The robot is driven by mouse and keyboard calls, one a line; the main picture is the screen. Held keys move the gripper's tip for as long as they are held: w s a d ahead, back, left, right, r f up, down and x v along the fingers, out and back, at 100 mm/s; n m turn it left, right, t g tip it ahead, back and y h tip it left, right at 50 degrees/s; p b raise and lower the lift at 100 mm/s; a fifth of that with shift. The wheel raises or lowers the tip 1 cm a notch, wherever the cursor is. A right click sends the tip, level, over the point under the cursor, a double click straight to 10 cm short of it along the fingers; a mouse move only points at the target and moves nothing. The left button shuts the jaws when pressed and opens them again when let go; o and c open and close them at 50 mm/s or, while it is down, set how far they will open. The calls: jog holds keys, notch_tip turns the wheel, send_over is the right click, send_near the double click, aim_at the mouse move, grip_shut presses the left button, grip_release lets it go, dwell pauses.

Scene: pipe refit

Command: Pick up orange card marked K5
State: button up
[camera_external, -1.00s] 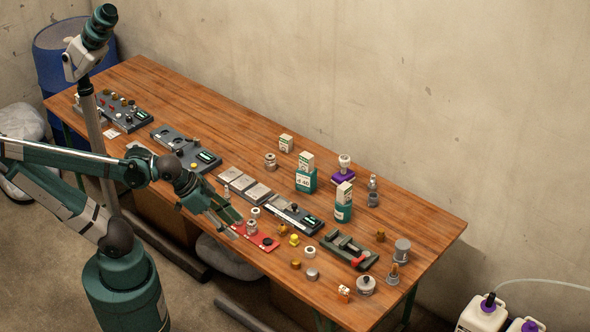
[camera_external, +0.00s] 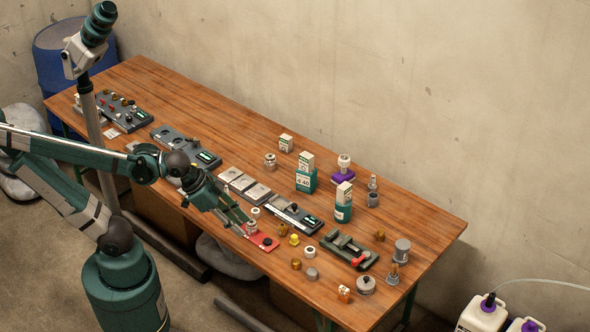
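I cannot make out an orange card marked K5 for sure. A small orange and white piece (camera_external: 344,293) stands near the table's front edge at the right, and its marking is too small to read. My gripper (camera_external: 240,221) hangs over the front edge side of the table, pointing down and right. Its fingertips are close to a pale ring-shaped fitting (camera_external: 252,228) by the red plate (camera_external: 264,243). I cannot tell whether they touch it, or how far apart the fingers are. My gripper is well left of the orange and white piece.
Several loose fittings stand at the table's right end, with a silver knobbed part (camera_external: 366,285) beside the orange and white piece. A dark green fixture (camera_external: 348,251) lies behind it. Dark panels (camera_external: 293,216) line the front side. The wooden table (camera_external: 190,98) is clear along the back left.

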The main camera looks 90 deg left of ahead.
jog(key=w+d+r+m+p, duration=0.2)
jog(key=w+d+p, duration=0.1)
jog(key=w, duration=0.6)
jog(key=m+g+h+p, duration=0.35)
jog(key=m+p, duration=0.25)
jog(key=p, duration=0.3)
send_over(342, 287)
jog(key=s+a, duration=0.2)
jog(key=shift+y, duration=0.35)
jog(key=f, duration=1.3)
jog(key=shift+w+d, duration=0.15)
jog(key=shift+d, duration=0.1)
jog(key=shift+f+b, duration=0.1)
jog(key=shift+b, duration=0.2)
jog(key=shift+x, duration=1.15)
jog(key=shift+w+f, duration=0.1)
